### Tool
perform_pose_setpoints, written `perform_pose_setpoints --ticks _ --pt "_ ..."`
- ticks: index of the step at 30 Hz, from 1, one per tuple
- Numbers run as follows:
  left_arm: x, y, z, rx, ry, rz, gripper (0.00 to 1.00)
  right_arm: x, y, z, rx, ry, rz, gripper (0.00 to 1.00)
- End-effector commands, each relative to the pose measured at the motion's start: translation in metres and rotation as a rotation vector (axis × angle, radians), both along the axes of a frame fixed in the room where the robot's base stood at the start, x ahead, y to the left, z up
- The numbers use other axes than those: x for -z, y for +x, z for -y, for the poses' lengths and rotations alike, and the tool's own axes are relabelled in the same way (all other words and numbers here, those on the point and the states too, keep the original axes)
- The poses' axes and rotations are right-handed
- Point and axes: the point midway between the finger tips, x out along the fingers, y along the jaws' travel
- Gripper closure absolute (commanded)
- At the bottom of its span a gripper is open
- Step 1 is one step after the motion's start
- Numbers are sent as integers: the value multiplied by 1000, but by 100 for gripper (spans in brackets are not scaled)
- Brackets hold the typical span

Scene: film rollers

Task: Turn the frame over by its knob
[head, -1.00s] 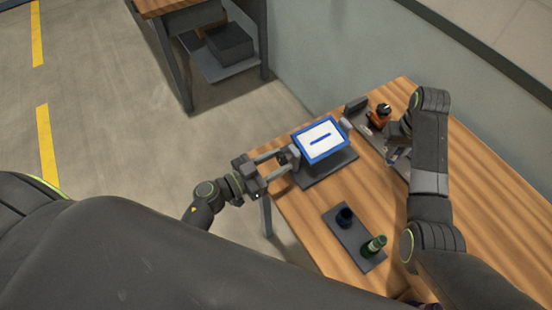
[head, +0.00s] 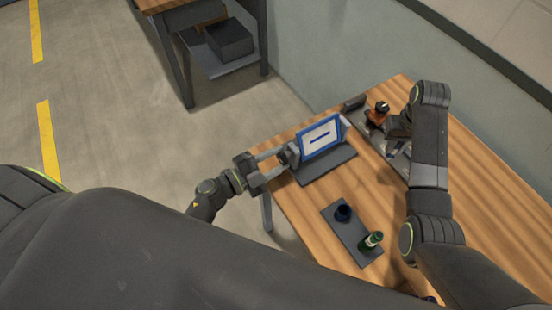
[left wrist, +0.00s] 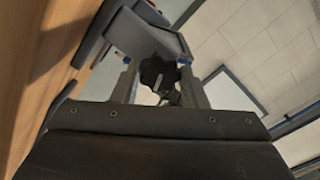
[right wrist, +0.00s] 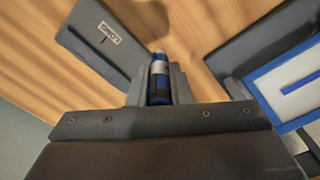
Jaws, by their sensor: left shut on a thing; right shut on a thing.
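The frame (head: 306,152) has a blue border and a white panel with a dark blue bar; it stands steeply tilted above its dark base (head: 333,167). My left gripper (head: 287,157) is shut on the black lobed knob (left wrist: 157,74) at the frame's left side. My right gripper (head: 397,148) is shut on a blue roller with a silver band (right wrist: 160,73), seen upright between the fingers in the right wrist view. The frame's edge (right wrist: 262,80) also shows at the right there.
A dark tray (head: 355,238) holds a dark blue cup-like item (head: 343,213) and a green bottle (head: 371,240). A grey strip with an orange and black item (head: 378,112) lies near my right gripper. A labelled grey plate (right wrist: 84,34) shows in the right wrist view. Bare wood lies toward the right.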

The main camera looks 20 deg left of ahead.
Motion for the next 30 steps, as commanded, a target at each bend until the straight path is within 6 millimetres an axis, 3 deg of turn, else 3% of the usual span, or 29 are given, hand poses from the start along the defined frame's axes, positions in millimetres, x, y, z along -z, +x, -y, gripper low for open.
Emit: perform_pose_setpoints --ticks 12,30 --pt "1 -1 0 1 236 183 84 6 0 0 0 0 0 100" --pt "1 -1 0 1 316 245 84 8 0 0 0 0 0 100"
